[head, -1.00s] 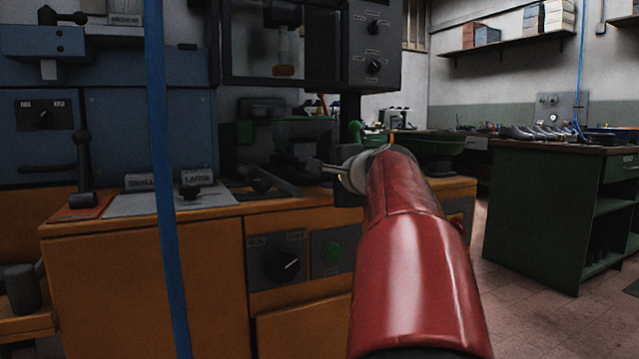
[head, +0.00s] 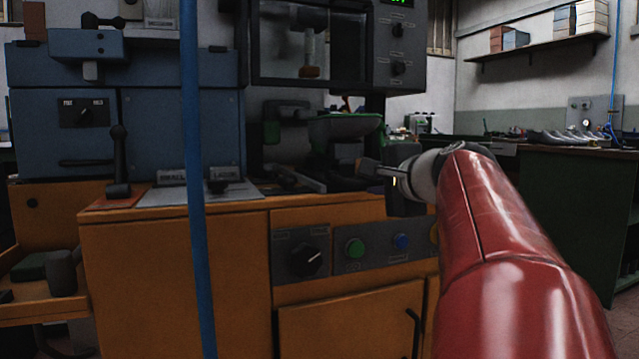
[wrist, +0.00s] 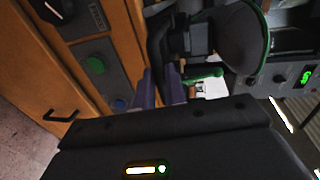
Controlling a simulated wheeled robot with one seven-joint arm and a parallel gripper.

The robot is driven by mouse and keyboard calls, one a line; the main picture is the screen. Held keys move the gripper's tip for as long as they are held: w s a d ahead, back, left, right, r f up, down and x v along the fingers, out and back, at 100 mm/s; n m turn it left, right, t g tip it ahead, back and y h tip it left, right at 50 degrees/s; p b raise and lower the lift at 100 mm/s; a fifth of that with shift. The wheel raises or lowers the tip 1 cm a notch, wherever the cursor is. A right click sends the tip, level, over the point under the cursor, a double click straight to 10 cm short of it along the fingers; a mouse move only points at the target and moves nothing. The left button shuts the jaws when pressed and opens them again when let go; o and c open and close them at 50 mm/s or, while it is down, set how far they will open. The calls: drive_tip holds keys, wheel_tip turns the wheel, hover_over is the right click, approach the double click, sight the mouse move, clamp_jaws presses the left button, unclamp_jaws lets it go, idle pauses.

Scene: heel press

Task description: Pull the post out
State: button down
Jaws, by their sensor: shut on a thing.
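My gripper (head: 368,167) reaches in from the right at the front of the heel press, low in the press opening. In the wrist view my two fingers (wrist: 165,88) are close together on a dark upright part, which looks like the post (wrist: 157,50). The fingers hide much of what they hold. A dark cup-shaped press part with a green rim (head: 342,128) sits just above and behind the fingers; it also shows in the wrist view (wrist: 240,40). I cannot tell how far the post stands out of its seat.
Below is an orange cabinet (head: 170,280) with a dial (head: 306,259), a green button (head: 355,248) and a blue button (head: 401,242). A blue vertical pole (head: 197,200) stands in the foreground. A green workbench (head: 570,200) is at the right.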

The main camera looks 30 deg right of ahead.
drive_tip(key=c, duration=1.5)
unclamp_jaws()
drive_tip(key=shift+s, duration=0.25)
drive_tip(key=shift+o, duration=0.2)
drive_tip(key=v, duration=0.8)
drive_tip(key=shift+p, duration=0.4)
drive_tip(key=w+a+f+n+g+y+p, duration=0.1)
drive_tip(key=a+f+n+g+y+p, duration=0.25)
drive_tip(key=a+f+n, duration=0.5)
drive_tip(key=w+a+f+n+g+y+p, duration=0.1)
drive_tip(key=a+f+n+g+y+p, duration=0.25)
drive_tip(key=a, duration=0.75)
drive_tip(key=s+a+f+n+g+h+p, duration=0.2)
drive_tip(key=s+a+f+n, duration=0.6)
drive_tip(key=f, duration=0.4)
drive_tip(key=shift+n+g+h+p, duration=0.3)
drive_tip(key=shift+h+p, duration=0.3)
drive_tip(key=shift+p, duration=0.4)
